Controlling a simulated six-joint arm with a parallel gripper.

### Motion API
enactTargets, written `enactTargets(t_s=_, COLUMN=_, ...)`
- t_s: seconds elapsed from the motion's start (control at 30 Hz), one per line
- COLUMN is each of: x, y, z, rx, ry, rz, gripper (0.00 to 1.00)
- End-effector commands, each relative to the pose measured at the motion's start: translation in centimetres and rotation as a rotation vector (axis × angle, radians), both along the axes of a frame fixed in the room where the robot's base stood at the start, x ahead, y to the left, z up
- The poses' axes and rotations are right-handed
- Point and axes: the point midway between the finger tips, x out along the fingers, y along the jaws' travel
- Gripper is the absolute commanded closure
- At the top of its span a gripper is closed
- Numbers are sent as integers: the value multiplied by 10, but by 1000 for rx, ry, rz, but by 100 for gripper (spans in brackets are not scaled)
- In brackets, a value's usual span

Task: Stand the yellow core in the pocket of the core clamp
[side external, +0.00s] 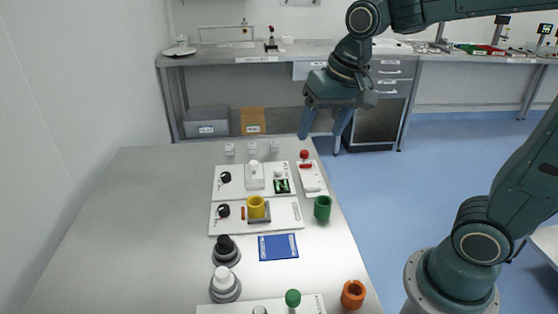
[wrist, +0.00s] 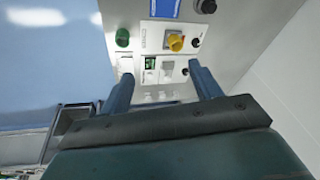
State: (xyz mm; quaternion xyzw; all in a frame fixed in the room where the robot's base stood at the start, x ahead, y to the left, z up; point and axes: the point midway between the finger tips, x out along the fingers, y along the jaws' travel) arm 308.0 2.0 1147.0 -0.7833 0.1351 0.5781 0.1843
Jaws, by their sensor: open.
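The yellow core (side external: 257,207) is a short hollow cylinder. It stands upright at the grey square block of a white board, which looks like the core clamp (side external: 284,215); I cannot tell how deep it sits in the pocket. The core also shows in the wrist view (wrist: 175,43), with the clamp board (wrist: 150,38) around it. My gripper (side external: 325,130) is high above the far right corner of the table, open and empty, well away from the core. Its two blue fingers also show spread apart in the wrist view (wrist: 159,72).
A green cylinder (side external: 322,208) stands right of the clamp, and an orange ring (side external: 353,294) is near the front right. Behind the clamp is another white board (side external: 233,190). A blue card (side external: 278,247) lies in front. Black (side external: 226,250) and white-topped (side external: 224,284) round pieces stand front left. The table's left side is clear.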

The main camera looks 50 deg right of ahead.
Motion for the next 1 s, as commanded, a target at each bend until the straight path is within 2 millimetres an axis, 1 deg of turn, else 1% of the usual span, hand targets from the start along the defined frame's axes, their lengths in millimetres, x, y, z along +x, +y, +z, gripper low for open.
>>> enactTargets(t_s=0.03, x=-12, y=0, z=4, rx=-11, ry=-20, rz=32, gripper=37)
enactTargets(t_s=0.2, x=-49, y=-1, z=10, rx=-52, ry=-71, rz=147, gripper=37)
enactTargets(t_s=0.4, x=-90, y=-1, z=8, rx=-108, ry=-130, rz=280, gripper=37)
enactTargets(t_s=0.5, x=-106, y=-1, z=5, rx=-135, ry=-154, rz=337, gripper=37)
enactTargets(t_s=0.6, x=-118, y=-2, z=1, rx=-157, ry=-173, rz=381, gripper=37)
enactTargets(t_s=0.7, x=-125, y=-2, z=-1, rx=-171, ry=-184, rz=409, gripper=37)
enactTargets(t_s=0.83, x=-130, y=-2, z=-3, rx=-179, ry=-189, rz=426, gripper=37)
enactTargets(t_s=1.0, x=-130, y=-2, z=-3, rx=-180, ry=-189, rz=428, gripper=37)
